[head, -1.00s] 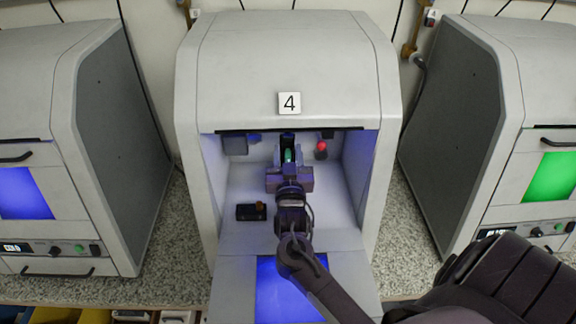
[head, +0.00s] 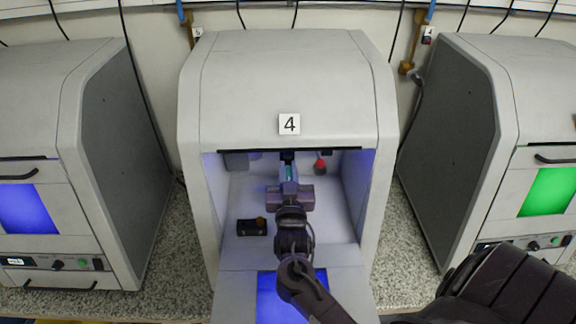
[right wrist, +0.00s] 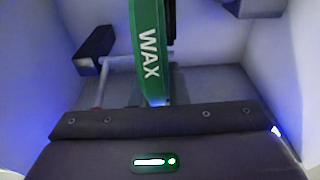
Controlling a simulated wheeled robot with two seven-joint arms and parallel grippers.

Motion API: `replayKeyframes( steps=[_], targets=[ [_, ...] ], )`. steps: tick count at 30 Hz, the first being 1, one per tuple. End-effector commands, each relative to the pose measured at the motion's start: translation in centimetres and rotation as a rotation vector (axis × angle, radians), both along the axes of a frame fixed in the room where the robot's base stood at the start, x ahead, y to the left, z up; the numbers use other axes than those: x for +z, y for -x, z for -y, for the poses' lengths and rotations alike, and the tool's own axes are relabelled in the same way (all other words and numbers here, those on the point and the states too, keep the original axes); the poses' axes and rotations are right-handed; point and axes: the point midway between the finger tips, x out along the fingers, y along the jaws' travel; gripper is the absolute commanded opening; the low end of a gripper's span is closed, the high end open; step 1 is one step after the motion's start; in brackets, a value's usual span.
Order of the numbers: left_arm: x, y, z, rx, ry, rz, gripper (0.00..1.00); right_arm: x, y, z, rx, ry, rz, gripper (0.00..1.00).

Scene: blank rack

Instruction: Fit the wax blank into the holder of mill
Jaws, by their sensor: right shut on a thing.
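The wax blank (right wrist: 149,45) is a green piece marked "WAX", seen nearly edge-on in the right wrist view. In the head view only a small green part of it (head: 289,172) shows. My right gripper (head: 289,180) is inside the open mill (head: 290,90) labelled 4 and is shut on the blank. Dark parts (head: 287,156) stand at the mill's back, just beyond the blank; I cannot tell whether the blank touches the holder. My left gripper is not in view.
A red knob (head: 320,166) is at the back right. Side walls are close. Other mills stand left (head: 95,150) and right (head: 470,150).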

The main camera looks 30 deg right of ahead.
Motion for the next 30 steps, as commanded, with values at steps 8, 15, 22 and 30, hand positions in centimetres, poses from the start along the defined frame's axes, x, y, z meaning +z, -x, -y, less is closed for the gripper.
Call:
replayKeyframes(
  steps=[8,15,22,30],
  targets=[
    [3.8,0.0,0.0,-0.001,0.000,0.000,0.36,2.8,4.5,-2.8,0.001,-0.004,-0.002,0.00],
    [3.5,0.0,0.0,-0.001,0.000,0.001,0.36,4.9,8.3,-5.1,0.000,-0.005,-0.002,0.00],
    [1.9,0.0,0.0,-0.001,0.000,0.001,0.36,4.5,9.3,-5.8,0.000,0.019,0.029,0.00],
    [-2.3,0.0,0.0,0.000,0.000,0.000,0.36,1.0,7.5,-4.7,0.001,0.101,0.163,0.00]
  ],
)
